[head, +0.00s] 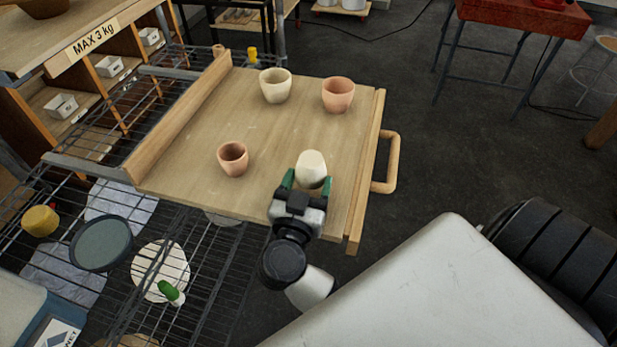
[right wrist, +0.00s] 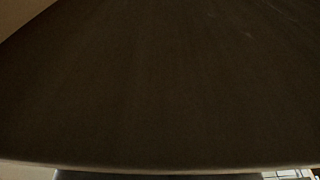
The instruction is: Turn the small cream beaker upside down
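The small cream beaker (head: 311,165) is at the near right part of the wooden board. No opening shows on it; its closed, rounded end faces up, so it looks upside down. My right gripper (head: 308,184) comes from the near side, with one green finger on each side of the beaker, seemingly closed on it. Whether its rim touches the board cannot be told. The right wrist view shows only a dark brown surface close up, with no beaker or fingertips visible. My left gripper is not in view.
A larger cream beaker (head: 275,86) and a larger terracotta beaker (head: 338,95) stand upright at the back of the board (head: 190,165). A small terracotta beaker (head: 233,158) stands upright at left. The board has a raised left edge and a right-hand handle (head: 388,162).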

